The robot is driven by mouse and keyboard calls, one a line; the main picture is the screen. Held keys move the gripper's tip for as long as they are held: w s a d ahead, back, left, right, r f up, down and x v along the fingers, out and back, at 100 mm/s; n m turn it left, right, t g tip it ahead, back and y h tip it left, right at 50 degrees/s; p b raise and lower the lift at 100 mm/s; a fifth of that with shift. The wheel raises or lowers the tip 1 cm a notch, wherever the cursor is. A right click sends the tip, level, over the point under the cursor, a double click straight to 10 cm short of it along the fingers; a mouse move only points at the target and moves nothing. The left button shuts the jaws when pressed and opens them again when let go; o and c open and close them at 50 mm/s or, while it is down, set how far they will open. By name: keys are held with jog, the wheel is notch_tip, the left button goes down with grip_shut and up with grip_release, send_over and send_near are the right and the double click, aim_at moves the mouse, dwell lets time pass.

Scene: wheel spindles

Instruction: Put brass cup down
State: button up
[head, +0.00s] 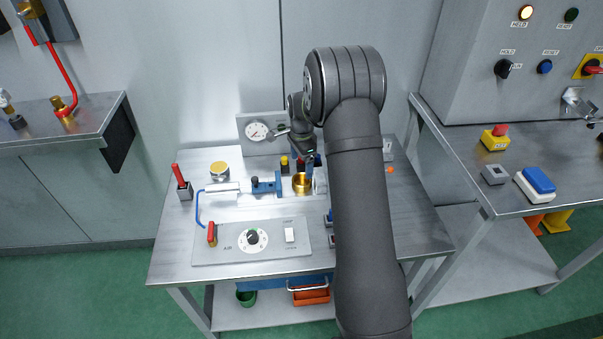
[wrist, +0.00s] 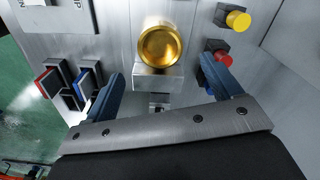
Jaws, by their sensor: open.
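The brass cup (head: 301,184) is on the metal workbench, right of a small blue clamp-like fixture. In the wrist view the cup (wrist: 167,46) shows its round open mouth, just beyond a pale metal block (wrist: 158,80). Whether it rests on that block or beside it I cannot tell. My gripper (wrist: 163,70) is open, with its two blue fingers spread wide and nothing between them. The cup lies ahead of the fingertips, apart from them. In the head view my arm hides part of the bench right of the cup.
Yellow (wrist: 238,20) and red knobs stand right of the cup, close to the right finger. Rocker switches (wrist: 85,78) are near the left finger. A gauge panel (head: 257,130) stands behind the cup. A dial panel (head: 213,252) lies at the bench front.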

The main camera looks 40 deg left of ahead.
notch_tip(320, 180, up, 5)
send_over(300, 184)
jog(key=shift+d+f, duration=0.1)
jog(key=shift+d, duration=0.25)
jog(key=shift+f, duration=0.1)
jog(key=shift+f, duration=4.1)
jog(key=shift+f, duration=0.1)
